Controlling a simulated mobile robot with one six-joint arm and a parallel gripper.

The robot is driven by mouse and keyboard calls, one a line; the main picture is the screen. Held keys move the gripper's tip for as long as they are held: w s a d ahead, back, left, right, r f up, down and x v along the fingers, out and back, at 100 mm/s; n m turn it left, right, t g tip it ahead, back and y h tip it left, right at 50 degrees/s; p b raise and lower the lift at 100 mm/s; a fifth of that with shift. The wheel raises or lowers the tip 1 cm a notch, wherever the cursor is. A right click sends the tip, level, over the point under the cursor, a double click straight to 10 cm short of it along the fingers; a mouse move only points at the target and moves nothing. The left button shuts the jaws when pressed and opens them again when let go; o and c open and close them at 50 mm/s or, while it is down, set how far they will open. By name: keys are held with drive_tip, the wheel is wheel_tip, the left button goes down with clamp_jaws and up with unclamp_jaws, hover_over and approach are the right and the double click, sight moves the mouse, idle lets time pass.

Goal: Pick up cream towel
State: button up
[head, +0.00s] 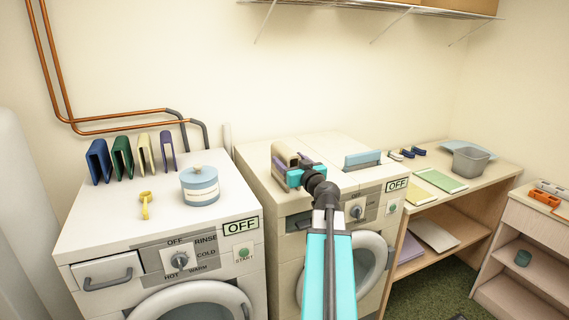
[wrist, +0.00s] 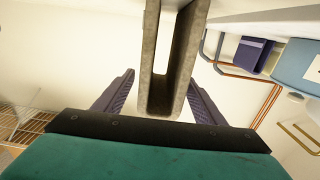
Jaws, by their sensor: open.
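The cream towel (head: 284,152) is a folded, upright beige piece on top of the right-hand machine, partly hidden by my gripper (head: 292,166) in the head view. In the wrist view the towel (wrist: 151,50) shows as a tall U-shaped fold, greyish in shade. It stands between the two dark fingers of my gripper (wrist: 160,82). The fingers are open, with a visible gap to the towel on each side. The towel's far end runs out of the wrist view.
On the left washer (head: 100,222) stand several folded towels, including a pale yellow one (head: 145,153), plus a blue canister (head: 200,186) and a yellow item (head: 146,205). A light-blue folded piece (head: 362,158) stands right of my gripper. A wire shelf (head: 380,8) hangs above.

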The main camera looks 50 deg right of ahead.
sight(285, 148)
drive_tip(key=p+x, duration=0.1)
drive_tip(key=x, duration=0.2)
drive_tip(key=shift+w+f, duration=0.1)
drive_tip(key=shift+w, duration=0.15)
idle(0.4)
drive_tip(key=c, duration=1.2)
drive_tip(key=shift+c, duration=0.2)
drive_tip(key=shift+r+b, duration=0.5)
drive_tip(key=shift+r, duration=1.35)
drive_tip(key=w+a+r+b+v, duration=0.1)
drive_tip(key=a+b+v, duration=0.1)
drive_tip(key=b+v, duration=1.3)
drive_tip(key=shift+s+a, duration=0.3)
drive_tip(key=shift+s, duration=0.1)
